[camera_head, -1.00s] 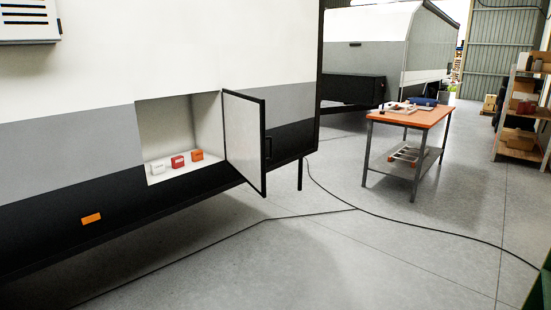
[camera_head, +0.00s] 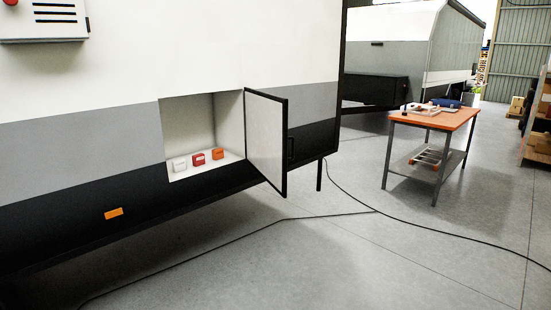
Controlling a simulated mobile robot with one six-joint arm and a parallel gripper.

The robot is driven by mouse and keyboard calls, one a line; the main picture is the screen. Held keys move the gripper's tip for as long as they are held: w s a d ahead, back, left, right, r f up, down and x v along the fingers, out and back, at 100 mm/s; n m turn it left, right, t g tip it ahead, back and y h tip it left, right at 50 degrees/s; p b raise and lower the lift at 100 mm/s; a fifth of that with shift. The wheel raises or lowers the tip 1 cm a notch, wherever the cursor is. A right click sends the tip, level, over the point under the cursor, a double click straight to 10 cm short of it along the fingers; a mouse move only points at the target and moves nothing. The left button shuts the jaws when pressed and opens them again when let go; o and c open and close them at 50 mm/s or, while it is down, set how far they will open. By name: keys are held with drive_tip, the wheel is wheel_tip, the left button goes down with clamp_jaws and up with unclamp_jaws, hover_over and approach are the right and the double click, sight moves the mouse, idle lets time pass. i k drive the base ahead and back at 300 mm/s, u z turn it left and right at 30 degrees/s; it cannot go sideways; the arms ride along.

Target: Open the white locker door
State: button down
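The white locker door (camera_head: 264,138) has a black frame and stands swung out from the caravan's side, hinged at the right of the opening. The locker recess (camera_head: 190,125) is open to view. Inside on its floor stand a white box (camera_head: 179,164), a red box (camera_head: 198,159) and an orange box (camera_head: 217,153). My gripper is not in view.
An orange-topped workbench (camera_head: 435,118) stands to the right. A black cable (camera_head: 350,206) runs over the grey floor. A thin support leg (camera_head: 319,175) stands under the caravan's right end. The floor in front is otherwise clear.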

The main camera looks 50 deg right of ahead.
sight(266, 115)
drive_tip(key=u, duration=0.05)
drive_tip(key=i, duration=1)
drive_tip(key=z, duration=0.05)
